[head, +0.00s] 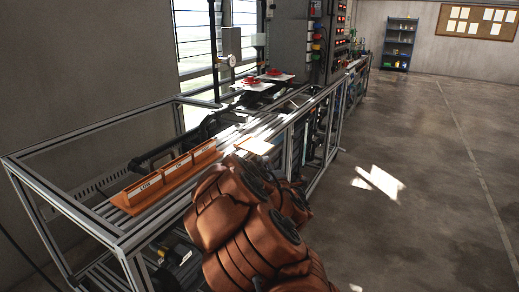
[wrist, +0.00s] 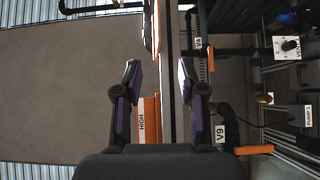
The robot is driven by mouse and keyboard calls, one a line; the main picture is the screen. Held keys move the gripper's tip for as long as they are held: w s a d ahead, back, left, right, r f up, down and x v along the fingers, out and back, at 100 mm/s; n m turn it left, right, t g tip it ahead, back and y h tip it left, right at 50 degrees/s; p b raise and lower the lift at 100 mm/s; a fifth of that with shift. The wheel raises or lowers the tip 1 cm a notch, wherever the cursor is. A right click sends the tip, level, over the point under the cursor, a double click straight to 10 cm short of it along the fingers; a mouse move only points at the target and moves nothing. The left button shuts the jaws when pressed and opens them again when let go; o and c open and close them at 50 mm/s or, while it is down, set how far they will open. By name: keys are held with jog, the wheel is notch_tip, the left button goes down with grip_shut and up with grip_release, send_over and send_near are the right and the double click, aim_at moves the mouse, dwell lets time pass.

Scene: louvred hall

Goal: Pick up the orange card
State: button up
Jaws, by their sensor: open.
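A flat card with orange edges, its top washed pale by sunlight, (head: 254,146) lies on the bench frame just beyond the orange labelled rack (head: 135,207). In the wrist view, a pale and orange strip (wrist: 149,30) at the top, ahead of the fingers, may be this card; I cannot be sure. My gripper (wrist: 156,75) is open, with nothing held between its fingers. An orange section of the rack with a "HIGH" label (wrist: 140,122) shows between and behind the fingers. In the head view my arm hides the gripper.
The aluminium bench frame (head: 75,209) has raised rails around the rack. A gauge (head: 231,61) and red valve wheels (head: 274,72) stand farther along. In the wrist view, V9 (wrist: 220,133) and pump (wrist: 307,115) labels are at right. Open floor lies right of the bench.

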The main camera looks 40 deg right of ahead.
aim_at(260, 151)
jog(key=p, duration=0.3)
jog(key=shift+w+r+p, duration=0.15)
jog(key=shift+r+p, duration=0.15)
jog(key=x, duration=0.7)
jog(key=shift+w+d+f, duration=0.15)
jog(key=shift+w+f, duration=0.05)
jog(key=shift+w, duration=0.05)
grip_shut()
dwell(1.0)
jog(key=shift+r, duration=1.2)
